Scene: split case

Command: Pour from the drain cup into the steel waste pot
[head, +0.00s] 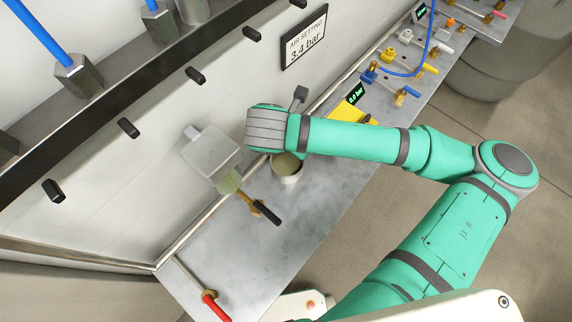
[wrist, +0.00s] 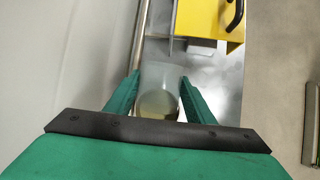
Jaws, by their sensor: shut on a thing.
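My gripper (wrist: 160,80) is shut on the drain cup (wrist: 157,78), a pale, translucent cup. One green finger stands on each side of it. Murky yellowish liquid shows low inside the cup. In the head view the cup (head: 288,177) shows just below my forearm, over the grey bench, close to upright. My fingers are hidden behind the arm there. I cannot tell whether the cup touches the bench. I cannot make out a steel waste pot in either view.
A grey block (head: 208,152) with a yellowish bowl (head: 228,182) and a black-handled valve (head: 266,212) is left of the cup. A red-handled lever (head: 215,307) is at the bench's near end. A yellow unit (head: 350,112) and several fittings stand right. Bare bench (head: 235,255) lies in front.

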